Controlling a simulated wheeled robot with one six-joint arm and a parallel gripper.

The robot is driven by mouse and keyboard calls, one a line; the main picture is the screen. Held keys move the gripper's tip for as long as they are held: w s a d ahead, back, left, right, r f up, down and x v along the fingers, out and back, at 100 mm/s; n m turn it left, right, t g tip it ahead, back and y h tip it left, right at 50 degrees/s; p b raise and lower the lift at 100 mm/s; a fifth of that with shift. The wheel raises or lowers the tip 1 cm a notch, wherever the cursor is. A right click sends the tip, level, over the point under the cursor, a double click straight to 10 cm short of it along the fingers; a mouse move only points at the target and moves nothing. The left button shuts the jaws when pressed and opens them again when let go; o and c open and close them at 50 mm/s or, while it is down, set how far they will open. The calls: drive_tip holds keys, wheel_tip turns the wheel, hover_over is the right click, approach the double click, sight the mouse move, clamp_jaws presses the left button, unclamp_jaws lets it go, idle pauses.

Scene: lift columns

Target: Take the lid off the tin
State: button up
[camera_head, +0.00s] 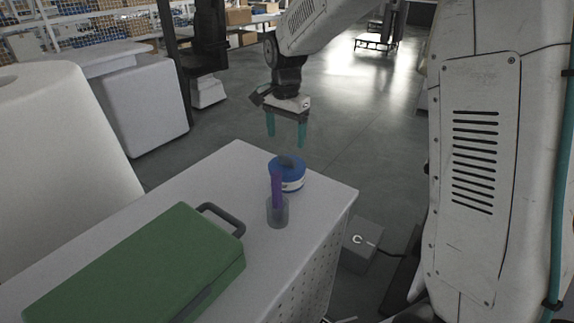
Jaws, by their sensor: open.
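The tin (294,185) stands upright near the far right corner of the white table, with a pale band showing below its blue lid (287,166). The lid sits on top of the tin and has a darker raised part in its middle. My gripper (286,143) points down above and slightly behind the tin in the picture, its two teal fingers apart with nothing between them. The fingertips look clear of the lid. A purple stick in a grey cup hides part of the tin's left front.
The grey cup (277,213) with the purple stick (277,188) stands close in front of the tin. A green case (140,270) with a dark handle fills the table's near left. The white table (215,180) is bare along its back. A grey box (360,245) is on the floor right.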

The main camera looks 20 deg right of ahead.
sight(287, 158)
drive_tip(key=f, duration=0.6)
drive_tip(key=shift+d+f, duration=0.2)
drive_tip(key=shift+f, duration=0.2)
drive_tip(key=c, duration=1.1)
